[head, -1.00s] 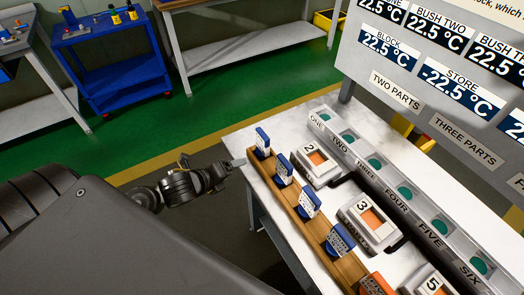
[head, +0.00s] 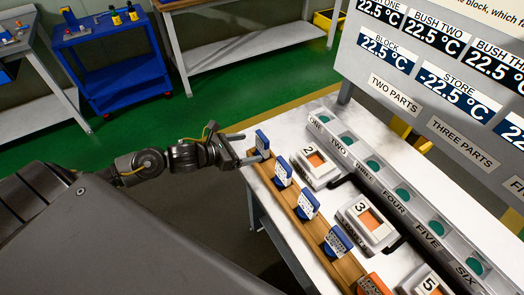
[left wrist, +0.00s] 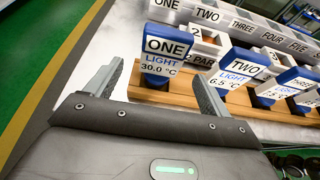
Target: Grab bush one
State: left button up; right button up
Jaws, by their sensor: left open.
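Bush one is a blue block with a white label reading "ONE LIGHT 30.0 °C" (left wrist: 166,55). It stands upright at the far end of the wooden rack, and in the head view bush one (head: 262,141) is the block at the rack's top left. My left gripper (head: 244,148) is open, with its fingers pointing at the block from the left. In the left wrist view the two fingers of the left gripper (left wrist: 157,80) appear on either side of bush one, with nothing held. I cannot tell whether the fingertips reach past its sides. My right gripper is not in view.
The wooden rack (left wrist: 190,96) also holds bush two (left wrist: 238,68) close to the right finger, and more blue blocks. White numbered stations (head: 315,166) and a grey rail with teal sockets (head: 366,159) lie behind. A display board (head: 400,95) stands at the right.

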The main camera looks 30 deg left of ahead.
aim_at(260, 146)
pick_arm(q)
jog(key=shift+w+d+f, duration=0.2)
jog(key=shift+w+d, duration=0.15)
jog(key=shift+w, duration=0.15)
jog(key=shift+w+d+p, duration=0.1)
jog(key=shift+w+p, duration=0.05)
jog(key=shift+p, duration=0.15)
jog(key=p+x, duration=0.2)
jog(key=x, duration=0.2)
jog(key=shift+w+d+r, duration=0.1)
jog(key=shift+w, duration=0.1)
jog(key=shift+w+d+f, duration=0.1)
jog(key=shift+w+f, duration=0.05)
jog(key=shift+f, duration=0.1)
jog(key=shift+c, duration=0.4)
jog(key=c, duration=1.1)
jog(key=shift+c, duration=0.2)
jog(key=shift+r, duration=0.1)
